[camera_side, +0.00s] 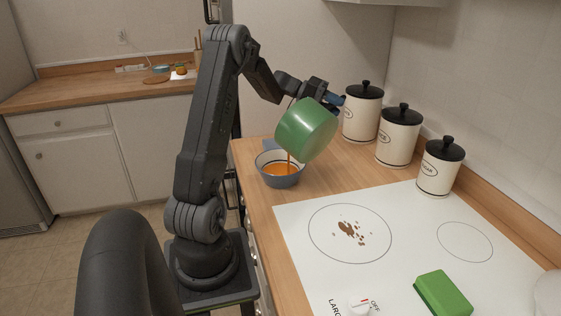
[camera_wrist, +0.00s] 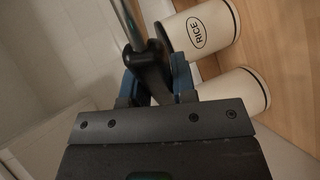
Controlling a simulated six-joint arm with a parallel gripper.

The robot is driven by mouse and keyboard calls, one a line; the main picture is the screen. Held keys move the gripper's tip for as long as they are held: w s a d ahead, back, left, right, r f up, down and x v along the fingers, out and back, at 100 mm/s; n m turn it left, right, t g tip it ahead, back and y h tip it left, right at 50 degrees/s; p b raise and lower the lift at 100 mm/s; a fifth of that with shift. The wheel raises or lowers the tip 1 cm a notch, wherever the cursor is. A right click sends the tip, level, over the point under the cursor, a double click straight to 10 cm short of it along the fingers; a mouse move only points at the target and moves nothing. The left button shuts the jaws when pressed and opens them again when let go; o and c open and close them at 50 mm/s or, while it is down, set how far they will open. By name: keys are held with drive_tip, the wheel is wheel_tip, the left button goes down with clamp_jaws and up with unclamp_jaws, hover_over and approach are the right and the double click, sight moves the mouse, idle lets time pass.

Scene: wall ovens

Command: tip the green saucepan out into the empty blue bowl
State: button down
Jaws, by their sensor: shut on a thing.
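The green saucepan (camera_side: 306,131) is held tilted above the counter in the side view, its mouth toward the lower left. A thin orange stream runs from it into the blue bowl (camera_side: 279,178), where orange liquid lies inside. The bowl stands upright on the wooden counter. My gripper (camera_side: 335,101) is up behind the saucepan, shut on its handle. In the wrist view the blue fingers (camera_wrist: 157,85) close on the dark handle (camera_wrist: 153,66). The saucepan's inside is hidden.
Cream canisters with black lids (camera_side: 362,112) stand close behind the saucepan along the wall; the one marked RICE (camera_wrist: 202,38) shows in the wrist view. The white cooktop (camera_side: 408,250) has brown crumbs (camera_side: 351,232) on one ring. A green sponge (camera_side: 443,293) lies at its front.

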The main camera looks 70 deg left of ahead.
drive_tip(key=shift+s+a+r+n+t+h, duration=0.15)
drive_tip(key=shift+s+a+t+h, duration=0.15)
drive_tip(key=shift+a, duration=0.3)
drive_tip(key=shift+s+a+n+t+h, duration=0.2)
drive_tip(key=shift+s+a+t, duration=0.2)
drive_tip(key=shift+a, duration=0.15)
idle(0.4)
drive_tip(key=shift+s+a+n+t+h, duration=0.25)
drive_tip(key=shift+a+t+h, duration=0.15)
drive_tip(key=shift+t+h, duration=0.15)
idle(0.8)
drive_tip(key=w+d+g+y, duration=0.1)
drive_tip(key=d+m+g+y, duration=0.1)
drive_tip(key=d, duration=0.1)
drive_tip(key=shift+w, duration=0.4)
drive_tip(key=shift+d, duration=0.1)
drive_tip(key=w+d+f+m+g+y, duration=0.3)
drive_tip(key=w+d+f+g+y, duration=0.4)
drive_tip(key=d+y, duration=0.35)
wheel_tip(320, 180, up, 6)
drive_tip(key=s+g, duration=0.1)
drive_tip(key=shift+a+y, duration=0.2)
drive_tip(key=shift+y, duration=0.1)
idle(0.4)
drive_tip(key=shift+f, duration=0.1)
